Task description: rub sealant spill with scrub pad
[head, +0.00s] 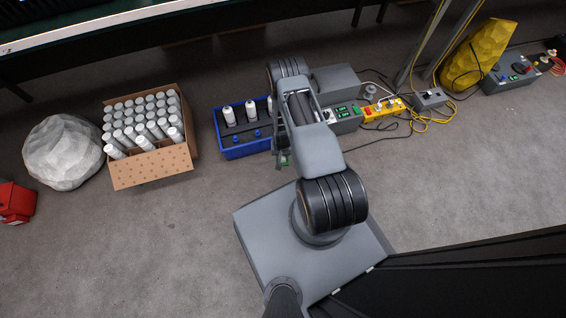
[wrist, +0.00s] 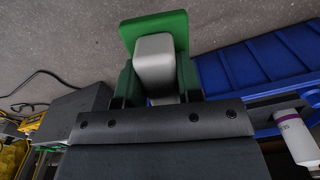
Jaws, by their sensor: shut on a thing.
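The scrub pad (wrist: 152,27) is a green slab with a pale grey block-shaped grip. In the wrist view the two dark green fingers of my gripper (wrist: 156,78) are shut on the grey grip from both sides. The green slab sticks out beyond the fingertips, over grey floor. In the head view my gripper (head: 281,158) is mostly hidden under my arm, just right of the blue tray, with a bit of green showing. I cannot make out a sealant spill in either view.
A blue tray (head: 246,152) with white bottles (head: 228,115) stands close beside my gripper. Left of it are a cardboard box (head: 152,171) of white tubes and a pale rock-like lump (head: 62,152). Electrical boxes (head: 348,118) and yellow cables lie right. The floor in front is clear.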

